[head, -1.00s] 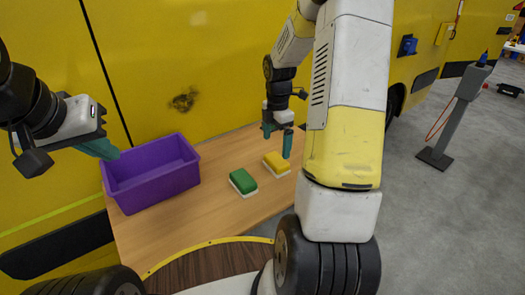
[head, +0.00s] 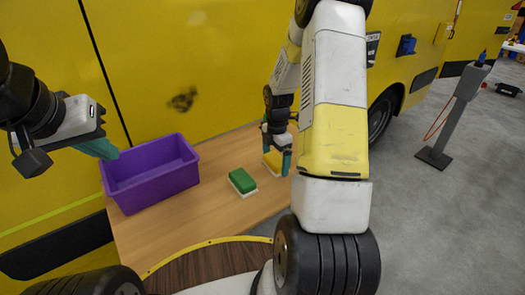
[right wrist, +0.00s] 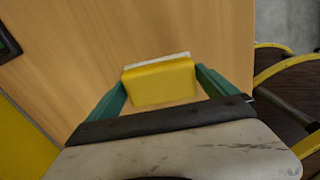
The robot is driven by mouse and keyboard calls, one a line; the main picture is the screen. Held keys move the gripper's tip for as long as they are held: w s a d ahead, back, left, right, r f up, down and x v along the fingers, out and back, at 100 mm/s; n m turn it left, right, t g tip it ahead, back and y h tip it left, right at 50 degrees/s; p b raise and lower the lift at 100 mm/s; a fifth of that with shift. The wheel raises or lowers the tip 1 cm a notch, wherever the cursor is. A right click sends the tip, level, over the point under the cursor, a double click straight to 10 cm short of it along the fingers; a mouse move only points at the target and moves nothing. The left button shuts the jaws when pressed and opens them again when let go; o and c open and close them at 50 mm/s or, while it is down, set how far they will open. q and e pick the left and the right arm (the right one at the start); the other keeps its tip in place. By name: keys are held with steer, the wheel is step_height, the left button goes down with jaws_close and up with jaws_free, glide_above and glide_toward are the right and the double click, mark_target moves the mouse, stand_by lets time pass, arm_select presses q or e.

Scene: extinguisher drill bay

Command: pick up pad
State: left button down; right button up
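The yellow pad (head: 271,161), with a white underside, lies on the wooden table. In the right wrist view the yellow pad (right wrist: 160,82) sits between the two teal fingers. My right gripper (head: 277,152) is lowered around it, one finger on each side. Its fingers (right wrist: 160,78) are spread about the pad's width, close to its ends; whether they touch it is hard to see. A green pad (head: 242,181) with a white underside lies on the table to the left. My left gripper (head: 106,146) is raised left of the purple bin, its fingertips partly hidden.
The purple bin (head: 112,194) stands open on the left of the table (head: 205,212). A yellow vehicle side (head: 210,60) rises right behind the table. A grey post (head: 452,120) stands on the floor at the right. The table front is clear.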

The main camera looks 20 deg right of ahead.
mark_target(276, 159)
steer(key=c, duration=0.9)
step_height(276, 159, up, 10)
